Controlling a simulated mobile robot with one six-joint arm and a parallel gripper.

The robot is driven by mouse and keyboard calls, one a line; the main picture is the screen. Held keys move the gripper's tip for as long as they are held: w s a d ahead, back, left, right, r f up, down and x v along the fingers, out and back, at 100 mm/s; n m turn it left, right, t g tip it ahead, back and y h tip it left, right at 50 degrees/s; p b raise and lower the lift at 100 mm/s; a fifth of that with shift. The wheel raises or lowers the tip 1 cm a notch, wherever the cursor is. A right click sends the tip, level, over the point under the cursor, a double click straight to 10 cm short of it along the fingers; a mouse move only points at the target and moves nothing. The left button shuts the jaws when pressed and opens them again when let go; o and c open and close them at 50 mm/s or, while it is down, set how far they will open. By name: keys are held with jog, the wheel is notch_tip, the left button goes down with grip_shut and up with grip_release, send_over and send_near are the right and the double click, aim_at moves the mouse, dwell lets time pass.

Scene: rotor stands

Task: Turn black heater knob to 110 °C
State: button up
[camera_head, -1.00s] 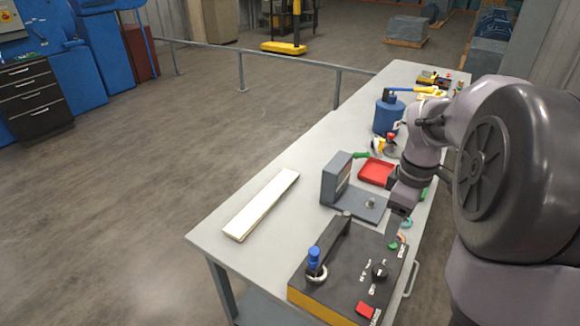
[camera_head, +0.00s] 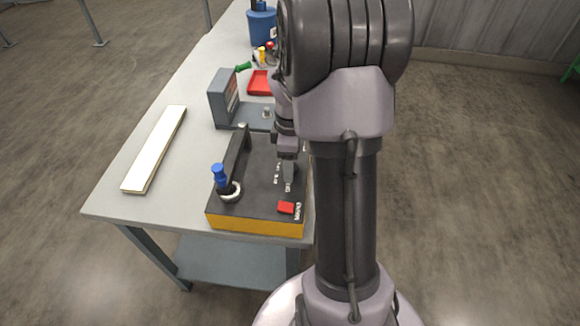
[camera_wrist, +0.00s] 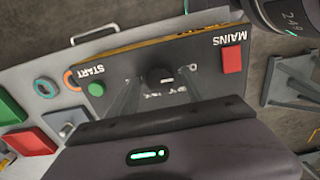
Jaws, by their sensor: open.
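The black heater knob (camera_wrist: 160,77) sits on the dark top of the heater box, between the green START button (camera_wrist: 96,89) and the red MAINS switch (camera_wrist: 232,60). Small white marks surround it; they are too small to read, so its setting cannot be told. My gripper (camera_wrist: 162,88) is open, with one finger on either side of the knob in the wrist view; contact cannot be told. In the head view, my gripper (camera_head: 288,178) is over the right part of the heater box (camera_head: 255,222) and hides the knob.
A blue-topped part in a white ring (camera_head: 221,180) and a raised dark bar (camera_head: 236,150) stand on the box's left side. A grey stand (camera_head: 222,98) and red tray (camera_head: 259,82) are behind. A white board (camera_head: 155,150) lies left on the bench.

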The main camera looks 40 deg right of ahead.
jog(key=shift+f, duration=0.1)
grip_shut()
